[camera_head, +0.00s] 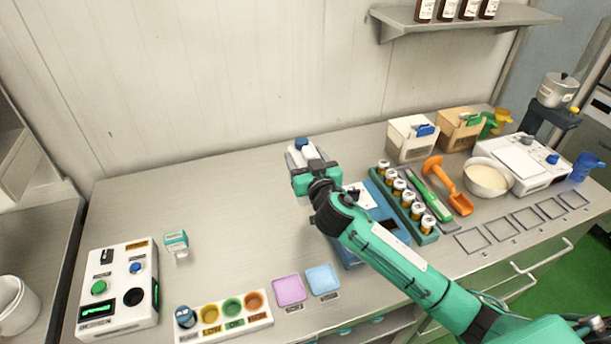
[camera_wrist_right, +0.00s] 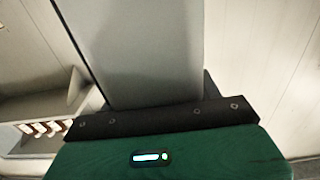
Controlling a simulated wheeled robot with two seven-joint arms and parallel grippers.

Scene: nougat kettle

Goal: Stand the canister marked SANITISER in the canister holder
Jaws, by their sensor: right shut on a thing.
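My right gripper (camera_head: 318,172) is shut on a white canister with a blue cap (camera_head: 302,144), at the back middle of the worktop. The canister looks roughly upright. Its marking cannot be read, and the gripper hides its lower part, so I cannot tell whether it touches the worktop. In the right wrist view a large plain grey surface (camera_wrist_right: 140,50) fills the middle, beyond the green gripper body (camera_wrist_right: 220,150); no lettering shows on it. I cannot make out a canister holder for certain; my right arm covers part of the worktop. My left gripper is not in view.
A blue flat unit (camera_head: 345,250) lies partly under my right arm, beside a green rack of small jars (camera_head: 428,238). The back-left worktop is clear.

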